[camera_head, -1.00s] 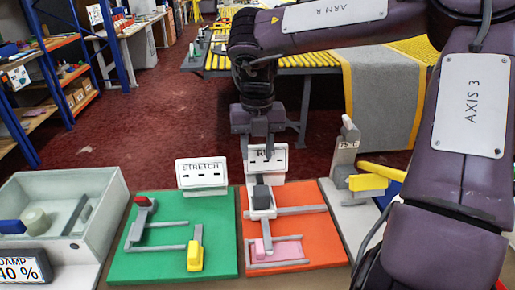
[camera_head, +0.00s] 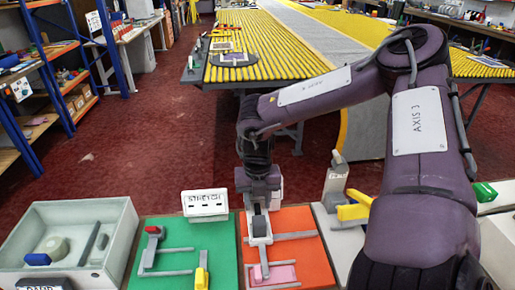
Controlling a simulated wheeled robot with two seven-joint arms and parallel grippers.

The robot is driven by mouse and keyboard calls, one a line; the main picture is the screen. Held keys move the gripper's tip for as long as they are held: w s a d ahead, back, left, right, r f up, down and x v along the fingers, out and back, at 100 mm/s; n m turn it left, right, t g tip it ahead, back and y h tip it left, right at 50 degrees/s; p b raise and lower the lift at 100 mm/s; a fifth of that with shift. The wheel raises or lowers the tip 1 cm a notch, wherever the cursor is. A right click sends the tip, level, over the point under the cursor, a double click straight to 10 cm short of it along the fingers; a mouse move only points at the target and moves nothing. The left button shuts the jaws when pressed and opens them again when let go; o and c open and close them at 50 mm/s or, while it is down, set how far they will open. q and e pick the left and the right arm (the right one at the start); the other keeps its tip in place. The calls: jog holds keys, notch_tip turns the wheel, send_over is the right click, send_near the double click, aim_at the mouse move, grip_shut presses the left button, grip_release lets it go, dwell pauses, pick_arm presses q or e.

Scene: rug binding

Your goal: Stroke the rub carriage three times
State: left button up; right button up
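The rub carriage (camera_head: 259,236) is a white block with a dark grey knob, sitting on grey rails on the orange board (camera_head: 312,262). A pink pad (camera_head: 283,274) lies in a grey frame in front of it. My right gripper (camera_head: 260,208) points down just above and behind the knob. Its fingers look apart, with nothing seen between them; whether they touch the knob I cannot tell. The gripper and wrist hide most of the white sign behind the board. My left gripper is not in view.
The green board (camera_head: 215,250) with a STRETCH sign (camera_head: 205,204), red knob and yellow handle lies to the left. A grey tray (camera_head: 125,235) stands further left. A yellow-handled fixture (camera_head: 352,211) stands right, near my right arm.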

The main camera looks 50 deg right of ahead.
jog(key=shift+f, duration=0.65)
grip_shut()
